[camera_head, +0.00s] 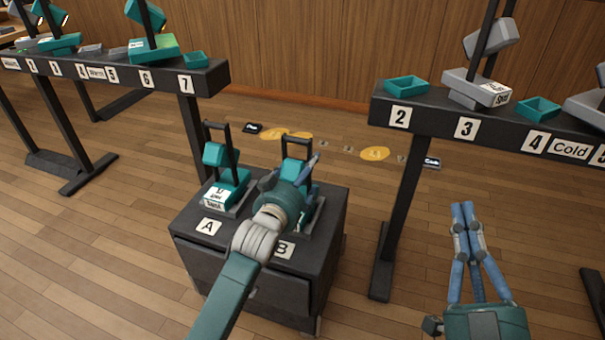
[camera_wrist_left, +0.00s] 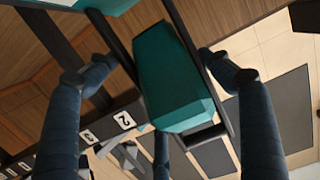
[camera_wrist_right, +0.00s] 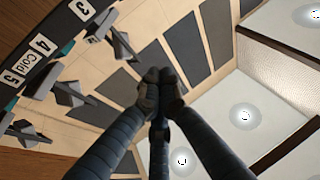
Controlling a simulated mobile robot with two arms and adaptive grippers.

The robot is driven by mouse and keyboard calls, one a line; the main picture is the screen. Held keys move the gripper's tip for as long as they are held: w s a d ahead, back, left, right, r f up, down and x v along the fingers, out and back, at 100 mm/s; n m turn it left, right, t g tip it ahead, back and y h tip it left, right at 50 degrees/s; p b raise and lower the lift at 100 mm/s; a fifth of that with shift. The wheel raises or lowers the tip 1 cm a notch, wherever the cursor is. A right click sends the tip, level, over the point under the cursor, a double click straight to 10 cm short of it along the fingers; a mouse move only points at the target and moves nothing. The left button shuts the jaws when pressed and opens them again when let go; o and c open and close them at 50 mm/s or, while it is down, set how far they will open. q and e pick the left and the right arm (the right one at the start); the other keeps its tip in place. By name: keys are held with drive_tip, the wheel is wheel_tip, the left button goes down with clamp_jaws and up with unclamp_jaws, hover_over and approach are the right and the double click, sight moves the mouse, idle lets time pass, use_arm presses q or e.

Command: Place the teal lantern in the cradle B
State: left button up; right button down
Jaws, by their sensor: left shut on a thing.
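A teal lantern (camera_head: 292,168) with a dark upright frame is at cradle B, on the right half of the dark cabinet. My left gripper (camera_head: 290,177) is shut on its frame and hides much of its body. In the left wrist view the teal lantern head (camera_wrist_left: 172,80) hangs within the dark frame, between my fingers. The lantern looks upright; whether its base rests fully in the cradle is hidden by my arm. My right gripper (camera_head: 463,208) is shut and empty, right of the cabinet; its fingertips (camera_wrist_right: 158,78) meet in the right wrist view.
Another teal lantern (camera_head: 227,182) stands at A on the cabinet (camera_head: 250,258), left of B. A numbered rack (camera_head: 130,80) with lanterns and trays stands at left, another (camera_head: 430,115) at right.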

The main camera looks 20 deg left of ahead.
use_arm(q)
drive_tip(key=o, duration=1.9)
drive_tip(key=shift+o, duration=0.2)
drive_tip(key=shift+s+r, duration=0.1)
drive_tip(key=shift+s, duration=0.2)
drive_tip(key=s, duration=0.1)
drive_tip(key=s+p, duration=0.1)
drive_tip(key=s, duration=0.2)
drive_tip(key=shift+s+a+r+p, duration=0.1)
drive_tip(key=shift+s+r+p, duration=0.2)
drive_tip(key=shift+r+p, duration=0.1)
drive_tip(key=s+d+f+m+g+h, duration=0.1)
drive_tip(key=s+d, duration=0.1)
drive_tip(key=s, duration=0.7)
drive_tip(key=s+d+m+g+h+p, duration=0.1)
drive_tip(key=s+d+g, duration=0.1)
drive_tip(key=s, duration=0.7)
drive_tip(key=shift+d+f, duration=0.35)
drive_tip(key=shift+d, duration=0.45)
use_arm(e)
wheel_tip(320, 180, down, 17)
drive_tip(key=s+d+g+h, duration=0.1)
drive_tip(key=d+g+h, duration=0.1)
drive_tip(key=g, duration=0.6)
drive_tip(key=shift+s+d+h, duration=0.15)
drive_tip(key=shift+d+h, duration=0.1)
drive_tip(key=shift+h, duration=0.25)
use_arm(q)
drive_tip(key=shift+s, duration=0.1)
